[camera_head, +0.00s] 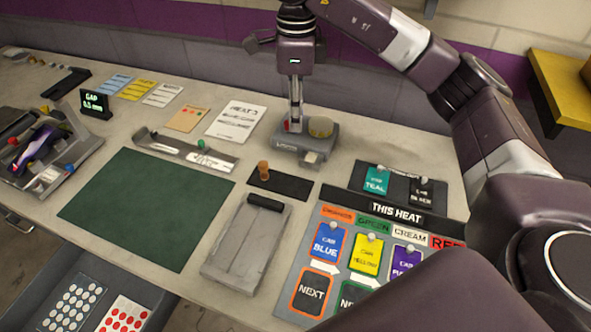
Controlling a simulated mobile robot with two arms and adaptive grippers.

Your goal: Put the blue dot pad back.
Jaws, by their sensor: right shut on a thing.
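My right gripper (295,118) points straight down at the grey bench device (317,142), which carries a round tan part. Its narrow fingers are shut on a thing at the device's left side. A bit of red and white shows at the fingertips, but I cannot make out what is held. I cannot pick out a blue dot pad. A white-dot pad (75,303) and a red-dot pad (123,314) lie in the open drawer (165,305) at the lower left. My left gripper is not in view.
A green mat (145,208) lies at centre left, with a grey tray (238,245) to its right. A car on a cradle (75,170) is far left.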

